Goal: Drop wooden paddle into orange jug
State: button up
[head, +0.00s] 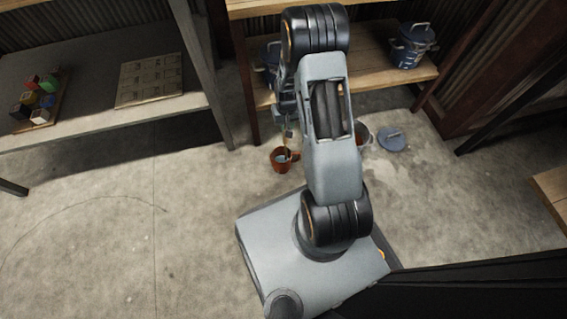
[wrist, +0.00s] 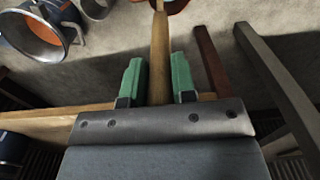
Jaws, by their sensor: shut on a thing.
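The wooden paddle (wrist: 160,50) is held between the green fingertips of my gripper (wrist: 158,78), and its long handle runs up the wrist view. The far end of the paddle overlaps the orange jug (wrist: 178,4), which is cut off at the top edge of that view. In the head view the orange jug (head: 284,163) stands on the floor, left of my arm. My gripper (head: 289,132) is above it there, partly hidden by my arm, with the paddle pointing down toward the jug. I cannot tell whether the paddle's tip is inside the jug.
A wooden shelf (head: 385,80) holding a blue pot (head: 412,48) stands behind. A grey table (head: 90,115) is at left.

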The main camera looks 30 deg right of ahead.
jog(key=shift+f+b, duration=2.05)
jog(key=shift+f, duration=0.7)
jog(key=o, duration=1)
jog(key=shift+r, duration=0.1)
notch_tip(320, 180, up, 14)
jog(key=p, duration=0.6)
jog(key=shift+p, duration=0.3)
